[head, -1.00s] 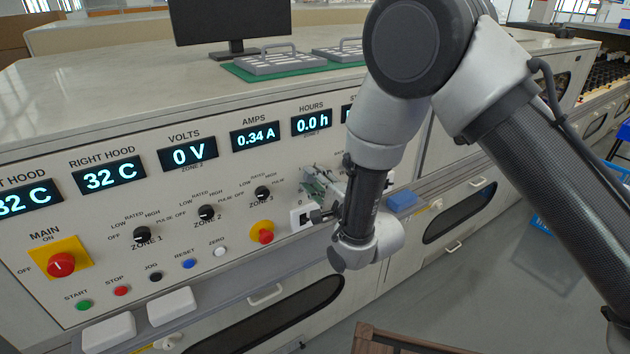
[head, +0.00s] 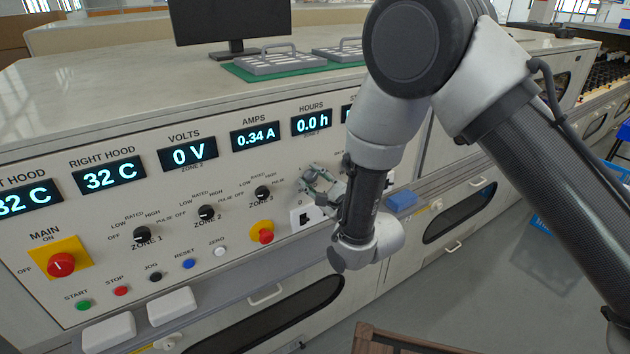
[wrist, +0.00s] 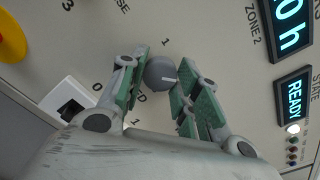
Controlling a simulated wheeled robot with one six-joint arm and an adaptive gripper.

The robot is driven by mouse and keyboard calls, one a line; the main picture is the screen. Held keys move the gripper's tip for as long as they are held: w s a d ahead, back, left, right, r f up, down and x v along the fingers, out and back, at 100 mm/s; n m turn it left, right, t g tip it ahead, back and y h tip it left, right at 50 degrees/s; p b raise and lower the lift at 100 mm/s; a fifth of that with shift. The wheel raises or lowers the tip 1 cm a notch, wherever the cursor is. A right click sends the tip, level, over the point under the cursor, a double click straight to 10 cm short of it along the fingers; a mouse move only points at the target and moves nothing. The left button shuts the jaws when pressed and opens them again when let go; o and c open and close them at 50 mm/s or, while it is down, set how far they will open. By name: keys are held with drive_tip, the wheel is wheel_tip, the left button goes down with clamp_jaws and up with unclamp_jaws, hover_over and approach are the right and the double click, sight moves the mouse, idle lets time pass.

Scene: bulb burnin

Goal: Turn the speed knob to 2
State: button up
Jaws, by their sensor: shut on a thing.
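The speed knob (wrist: 156,73) is a small grey round knob on the sloped panel in the wrist view. Its white pointer line faces right in that view. A printed "1" stands above it and a "0" at lower left; any mark on the right is hidden by a finger. My gripper (wrist: 161,65) has its green-padded fingers on both sides of the knob and is shut on it. In the head view my gripper (head: 322,186) is at the panel, right of the zone 3 knob, and it hides the speed knob.
A white rocker switch (head: 303,218) sits just below my gripper, with a yellow-ringed red button (head: 263,232) to its left. The lit state display (wrist: 294,97) reads READY in the wrist view. A blue block (head: 402,201) lies on the ledge at right.

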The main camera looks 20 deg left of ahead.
drive_tip(key=shift+d+f, duration=0.1)
idle(0.3)
drive_tip(key=o, duration=1)
drive_tip(key=v, duration=1.2)
